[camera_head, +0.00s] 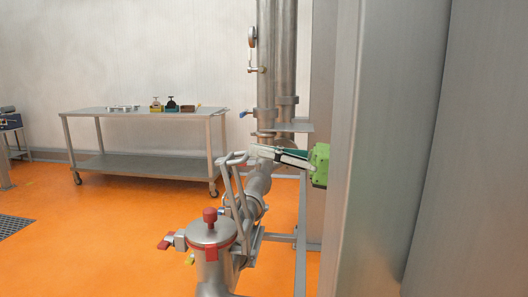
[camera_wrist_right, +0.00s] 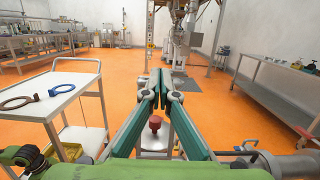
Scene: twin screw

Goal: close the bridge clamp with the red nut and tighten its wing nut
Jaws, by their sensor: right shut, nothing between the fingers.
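A red nut (camera_head: 210,215) stands upright on a round steel lid (camera_head: 212,235) in the lower middle of the head view. It also shows in the right wrist view (camera_wrist_right: 155,123), seen between the fingers and beyond the palm. I cannot make out a bridge clamp clearly; a bent steel bar (camera_head: 232,165) rises behind the lid. My right gripper (camera_head: 253,149) is shut and empty, its fingers pointing left, above and to the right of the lid, apart from the nut. Its fingers show in the wrist view (camera_wrist_right: 161,82). My left gripper is not in view.
A large steel column (camera_head: 385,150) fills the right of the head view. A steel table (camera_head: 140,113) with small parts stands at the back. Orange floor (camera_head: 110,225) is free at left.

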